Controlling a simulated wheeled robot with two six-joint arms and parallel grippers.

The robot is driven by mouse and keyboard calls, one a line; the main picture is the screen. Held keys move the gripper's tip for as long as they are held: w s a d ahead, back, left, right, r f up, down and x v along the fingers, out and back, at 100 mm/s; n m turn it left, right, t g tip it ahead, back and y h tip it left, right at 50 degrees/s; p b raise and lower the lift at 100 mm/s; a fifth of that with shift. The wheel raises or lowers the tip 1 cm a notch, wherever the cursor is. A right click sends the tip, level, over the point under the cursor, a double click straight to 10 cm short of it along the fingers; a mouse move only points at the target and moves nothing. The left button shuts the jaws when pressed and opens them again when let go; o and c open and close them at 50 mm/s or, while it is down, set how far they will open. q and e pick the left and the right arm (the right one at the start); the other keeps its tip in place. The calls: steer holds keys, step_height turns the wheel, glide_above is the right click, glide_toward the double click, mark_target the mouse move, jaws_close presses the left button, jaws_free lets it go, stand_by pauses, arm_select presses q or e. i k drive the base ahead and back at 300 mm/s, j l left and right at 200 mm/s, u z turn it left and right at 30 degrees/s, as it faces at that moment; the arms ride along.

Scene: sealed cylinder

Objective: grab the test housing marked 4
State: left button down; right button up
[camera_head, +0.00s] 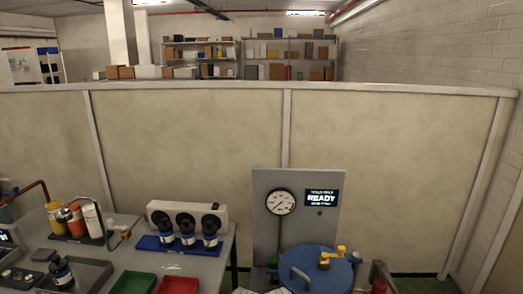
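Three dark housings with white and blue bands stand in a row on a blue mat (147,243): a left one (167,238), a middle one (187,236) and a right one (210,238). Another similar dark housing (62,274) stands in a grey tray (93,270) at the lower left. Their markings are too small to read, so I cannot tell which is marked 4. Neither of my grippers is in view.
A white unit (224,212) with black round parts stands behind the row. Green (133,283) and red (179,285) trays lie in front. A caddy with bottles (92,220) is left. A blue-lidded vessel (316,270) stands right, below a gauge (281,201) and a READY screen (321,198).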

mark_target(60, 269)
steer(key=u, duration=1.55)
